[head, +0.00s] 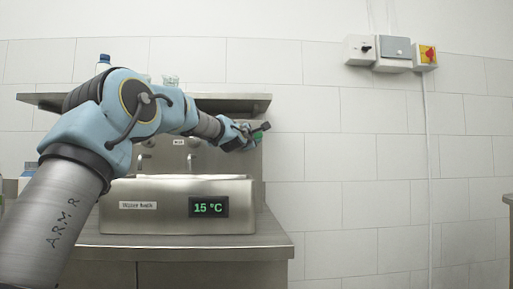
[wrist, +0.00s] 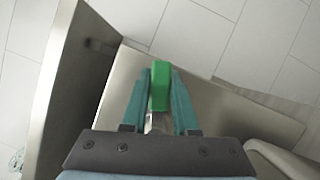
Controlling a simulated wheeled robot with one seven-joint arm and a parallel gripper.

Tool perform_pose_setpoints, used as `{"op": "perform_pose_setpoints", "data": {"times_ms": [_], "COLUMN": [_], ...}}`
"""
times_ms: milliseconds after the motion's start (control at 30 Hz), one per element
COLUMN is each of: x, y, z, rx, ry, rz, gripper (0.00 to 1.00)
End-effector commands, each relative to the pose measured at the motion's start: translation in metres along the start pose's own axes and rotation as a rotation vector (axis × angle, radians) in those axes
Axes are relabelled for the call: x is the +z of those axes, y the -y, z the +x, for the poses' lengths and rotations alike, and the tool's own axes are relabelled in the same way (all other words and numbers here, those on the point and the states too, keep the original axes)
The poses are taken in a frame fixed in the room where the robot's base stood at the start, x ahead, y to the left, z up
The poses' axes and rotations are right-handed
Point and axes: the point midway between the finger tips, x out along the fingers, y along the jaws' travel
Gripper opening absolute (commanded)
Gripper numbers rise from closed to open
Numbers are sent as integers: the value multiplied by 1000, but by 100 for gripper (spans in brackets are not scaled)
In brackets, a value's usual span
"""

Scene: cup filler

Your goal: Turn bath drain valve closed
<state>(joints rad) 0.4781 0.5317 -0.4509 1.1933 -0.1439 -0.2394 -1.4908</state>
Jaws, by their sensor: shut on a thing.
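The bath drain valve's green handle (wrist: 160,84) sits between the two teal fingers of my gripper (wrist: 161,92) in the wrist view. My gripper is shut on it, and the metal stem below it is partly visible. In the head view, my gripper (head: 258,137) is at the right end of the steel water bath (head: 157,224), with a bit of the green handle (head: 260,139) showing. The bath carries a "Water bath" label and a display (head: 208,207) reading 15 °C. The valve body is mostly hidden behind my gripper.
A steel shelf (head: 245,104) runs above the bath, with bottles (head: 104,62) on it. The bath stands on a steel counter (head: 262,246). Switch boxes (head: 392,50) hang on the tiled wall at upper right. The space right of the counter is clear.

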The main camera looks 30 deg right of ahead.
Motion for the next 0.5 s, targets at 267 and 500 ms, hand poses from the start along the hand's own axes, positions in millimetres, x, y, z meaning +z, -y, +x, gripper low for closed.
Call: {"op": "perform_pose_setpoints", "data": {"times_ms": [267,500], "x": [-5,-10], "y": [-10,-24], "z": [-2,-3], "rx": [102,190], "ry": [0,-1], "rz": [-248,-459], "gripper": [0,0]}}
